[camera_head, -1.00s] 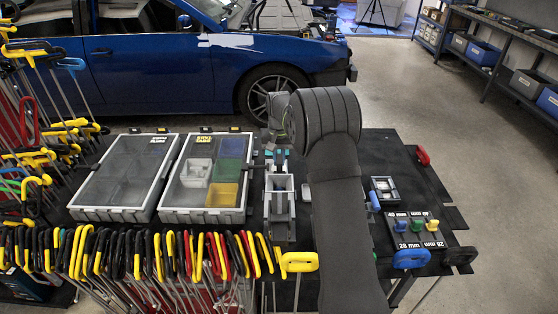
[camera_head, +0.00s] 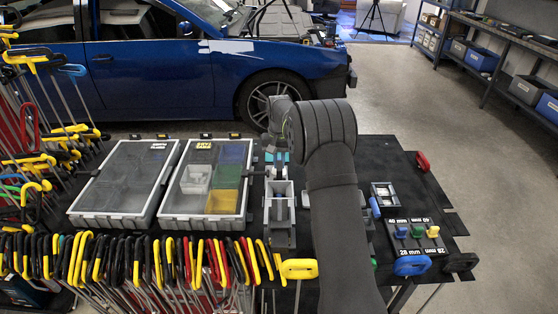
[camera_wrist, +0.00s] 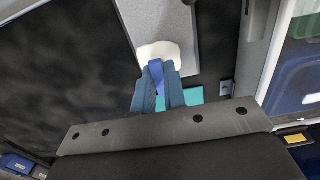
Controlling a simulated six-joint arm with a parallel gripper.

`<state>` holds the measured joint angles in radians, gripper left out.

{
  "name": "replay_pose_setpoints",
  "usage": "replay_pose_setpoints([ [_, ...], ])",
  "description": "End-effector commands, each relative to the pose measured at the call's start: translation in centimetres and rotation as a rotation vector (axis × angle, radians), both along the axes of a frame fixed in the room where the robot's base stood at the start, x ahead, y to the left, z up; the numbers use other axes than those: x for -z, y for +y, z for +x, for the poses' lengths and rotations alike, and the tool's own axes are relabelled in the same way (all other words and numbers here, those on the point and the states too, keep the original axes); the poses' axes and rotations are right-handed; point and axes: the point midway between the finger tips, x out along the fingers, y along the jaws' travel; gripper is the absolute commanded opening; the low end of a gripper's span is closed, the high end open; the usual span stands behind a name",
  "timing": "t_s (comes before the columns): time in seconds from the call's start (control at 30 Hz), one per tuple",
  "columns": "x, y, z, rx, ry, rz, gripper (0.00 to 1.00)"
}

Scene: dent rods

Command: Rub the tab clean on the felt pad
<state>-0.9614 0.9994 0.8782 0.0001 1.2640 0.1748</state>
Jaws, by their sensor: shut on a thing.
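In the wrist view my gripper (camera_wrist: 157,88) is shut on a blue tab (camera_wrist: 156,72), held upright between its two blue-grey fingers. The tab's far end overlaps a small off-white pad (camera_wrist: 160,49), which looks like the felt pad; I cannot tell whether they touch. The pad lies at the end of a grey panel (camera_wrist: 168,22). A teal piece (camera_wrist: 194,96) shows beside the right finger. In the head view the gripper is largely hidden by my arm, near teal pieces (camera_head: 282,157) at the back of the bench; the tab cannot be made out there.
Left of my arm stands a grey two-bay holder (camera_head: 279,209) and two clear-lidded cases (camera_head: 126,184) (camera_head: 207,182). At right are a small grey tray (camera_head: 384,195) and a labelled block with coloured pieces (camera_head: 415,234). Coloured-handled rods (camera_head: 130,260) crowd the front left edge.

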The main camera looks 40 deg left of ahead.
Motion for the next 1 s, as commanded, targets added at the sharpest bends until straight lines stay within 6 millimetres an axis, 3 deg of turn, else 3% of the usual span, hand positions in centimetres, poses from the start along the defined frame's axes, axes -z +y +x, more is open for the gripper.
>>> replay_pose_setpoints([
  [1.0,0.5,-2.3,-2.4,0.000,0.004,-0.005,0.00],
])
